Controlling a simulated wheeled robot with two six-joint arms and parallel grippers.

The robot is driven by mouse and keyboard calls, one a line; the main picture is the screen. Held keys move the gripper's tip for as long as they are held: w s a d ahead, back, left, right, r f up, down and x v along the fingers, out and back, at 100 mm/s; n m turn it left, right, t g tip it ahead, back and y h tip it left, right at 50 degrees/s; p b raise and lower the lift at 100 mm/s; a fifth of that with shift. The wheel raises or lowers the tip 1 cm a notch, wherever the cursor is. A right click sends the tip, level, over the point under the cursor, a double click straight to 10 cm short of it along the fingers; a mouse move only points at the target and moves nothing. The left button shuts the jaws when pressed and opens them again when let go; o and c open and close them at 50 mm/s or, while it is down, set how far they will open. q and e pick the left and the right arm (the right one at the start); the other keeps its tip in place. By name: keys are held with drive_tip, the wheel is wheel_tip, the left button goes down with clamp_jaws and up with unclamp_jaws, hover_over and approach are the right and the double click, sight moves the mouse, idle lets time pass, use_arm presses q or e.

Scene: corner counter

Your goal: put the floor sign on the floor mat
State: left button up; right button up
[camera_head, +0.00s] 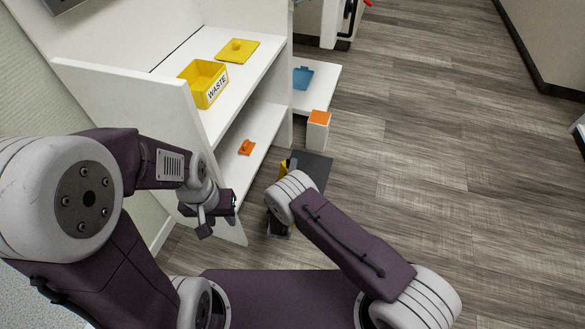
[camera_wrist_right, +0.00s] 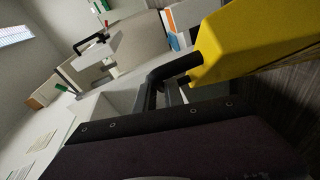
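The yellow floor sign (camera_head: 284,168) shows as a small strip in the head view, mostly hidden behind my right wrist. In the right wrist view, the sign (camera_wrist_right: 262,40) is large and tilted at upper right. My right gripper (camera_wrist_right: 188,76) has its dark fingers closed at the sign's near edge; the exact contact is partly hidden. The dark grey floor mat (camera_head: 317,168) lies on the floor beyond my right wrist, partly covered by it and the sign. My left gripper (camera_head: 218,214) is empty beside the shelf's end panel, its fingers apart.
A white shelf unit (camera_head: 240,105) stands left of the mat. It holds a yellow WASTE bin (camera_head: 205,82), a yellow lid (camera_head: 237,50) and an orange item (camera_head: 246,147). A white box with an orange top (camera_head: 318,128) stands just behind the mat. Wooden floor (camera_head: 440,150) at right is clear.

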drive_tip(key=o, duration=0.4)
drive_tip(key=shift+r, duration=0.15)
drive_tip(key=shift+s+a+r+p, duration=0.1)
drive_tip(key=shift+s+r+p, duration=0.05)
drive_tip(key=shift+s+p, duration=0.25)
drive_tip(key=s+p, duration=0.1)
drive_tip(key=s, duration=0.2)
drive_tip(key=s+a+p, duration=0.1)
drive_tip(key=s+p, duration=0.1)
drive_tip(key=s, duration=0.2)
drive_tip(key=s+r+p, duration=0.1)
drive_tip(key=s, duration=0.3)
drive_tip(key=shift+a+p, duration=0.3)
drive_tip(key=shift+p, duration=0.1)
